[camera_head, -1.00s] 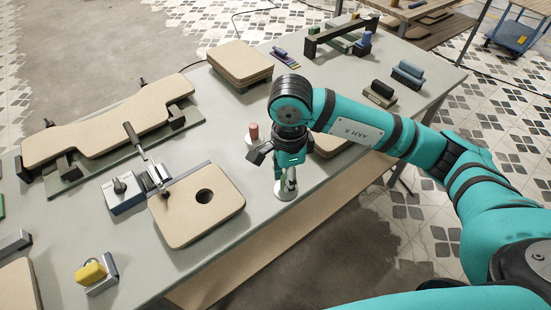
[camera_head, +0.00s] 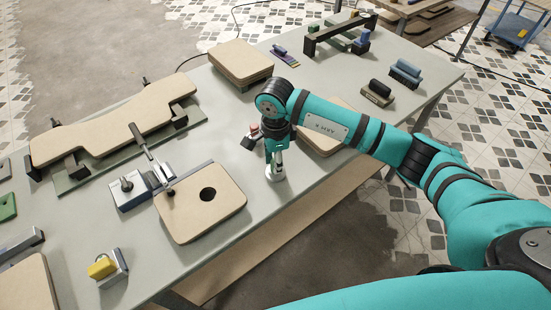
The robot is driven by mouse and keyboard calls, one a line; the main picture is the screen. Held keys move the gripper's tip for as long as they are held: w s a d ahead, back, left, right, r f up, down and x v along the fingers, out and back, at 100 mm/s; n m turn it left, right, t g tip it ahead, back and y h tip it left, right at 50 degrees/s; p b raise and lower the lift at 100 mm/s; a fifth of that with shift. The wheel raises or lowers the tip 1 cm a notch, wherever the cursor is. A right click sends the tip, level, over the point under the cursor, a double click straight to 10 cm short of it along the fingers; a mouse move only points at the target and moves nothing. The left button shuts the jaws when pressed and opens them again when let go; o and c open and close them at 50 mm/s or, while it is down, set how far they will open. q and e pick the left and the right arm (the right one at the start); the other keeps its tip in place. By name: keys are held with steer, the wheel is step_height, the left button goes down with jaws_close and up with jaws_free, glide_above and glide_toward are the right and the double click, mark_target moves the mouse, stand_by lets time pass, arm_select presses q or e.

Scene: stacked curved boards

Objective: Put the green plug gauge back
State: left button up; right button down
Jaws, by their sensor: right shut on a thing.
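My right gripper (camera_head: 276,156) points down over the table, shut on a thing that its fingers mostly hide. A pale silver round piece (camera_head: 275,174) shows just below the fingers. I take the held thing to be the green plug gauge, but its green part cannot be told from my teal fingers. Whether the silver piece is the gauge's end or a stand on the table, I cannot tell. A red-topped cylinder (camera_head: 254,130) stands just behind and left of the gripper, partly hidden. My left gripper is not in view.
A tan board with a round hole (camera_head: 185,222) lies left of the gripper, beside a clamp (camera_head: 130,190). A tan board stack (camera_head: 240,60) is behind. Another tan board (camera_head: 322,140) lies right, partly under my arm. A yellow-topped block (camera_head: 102,268) is front left.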

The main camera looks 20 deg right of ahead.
steer(key=shift+f, duration=0.15)
steer(key=c, duration=1.1)
jaws_free()
steer(key=shift+o, duration=0.2)
steer(key=shift+r, duration=0.65)
step_height(320, 180, up, 11)
steer(key=b, duration=0.3)
steer(key=shift+b, duration=0.3)
